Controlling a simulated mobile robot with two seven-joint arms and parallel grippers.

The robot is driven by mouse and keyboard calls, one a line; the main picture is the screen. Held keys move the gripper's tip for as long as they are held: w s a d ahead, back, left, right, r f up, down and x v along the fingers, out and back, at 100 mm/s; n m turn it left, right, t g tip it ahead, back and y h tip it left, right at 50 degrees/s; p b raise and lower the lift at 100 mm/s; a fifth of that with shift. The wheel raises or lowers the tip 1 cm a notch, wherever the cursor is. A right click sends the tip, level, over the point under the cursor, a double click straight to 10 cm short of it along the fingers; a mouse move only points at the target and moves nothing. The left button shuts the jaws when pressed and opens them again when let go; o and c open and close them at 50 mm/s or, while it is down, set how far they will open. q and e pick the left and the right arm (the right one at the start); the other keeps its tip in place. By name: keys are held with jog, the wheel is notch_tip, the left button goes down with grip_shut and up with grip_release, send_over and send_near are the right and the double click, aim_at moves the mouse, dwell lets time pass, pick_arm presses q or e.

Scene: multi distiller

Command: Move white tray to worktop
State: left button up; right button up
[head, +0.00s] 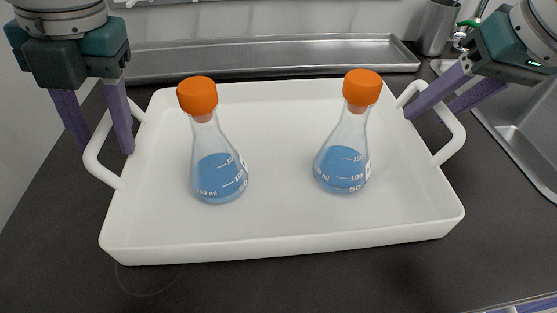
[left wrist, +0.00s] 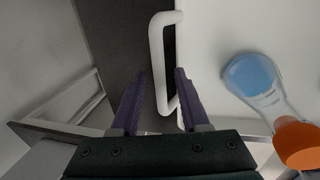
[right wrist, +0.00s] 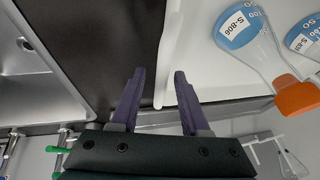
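The white tray (head: 290,236) rests on a dark surface and holds two conical flasks, a left one (head: 214,172) and a right one (head: 345,160), upright with blue liquid and orange caps. My left gripper (head: 105,150) is open at the tray's left handle (head: 97,168). In the left wrist view its fingers stand on either side of that handle (left wrist: 156,60), with gaps. My right gripper (head: 430,110) is open at the right handle (head: 455,143). In the right wrist view a white strip of the tray (right wrist: 163,88) shows between its fingers, which look apart from it.
A long metal tray (head: 270,55) lies behind the white tray. A metal sink (head: 520,125) is at the right, with a metal cylinder (head: 437,28) behind it. A pale wall (head: 30,130) stands at the left. The dark surface (head: 300,285) in front is clear.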

pick_arm(q)
jog(key=shift+r, duration=0.1)
pick_arm(e)
jog(key=shift+r, duration=0.15)
pick_arm(q)
jog(key=v, duration=1.1)
jog(key=shift+r, duration=0.4)
pick_arm(e)
jog(key=v, duration=1.1)
jog(key=shift+s+r, duration=0.15)
jog(key=shift+r, duration=0.15)
pick_arm(q)
jog(key=shift+d, duration=0.1)
pick_arm(e)
jog(key=shift+d, duration=0.1)
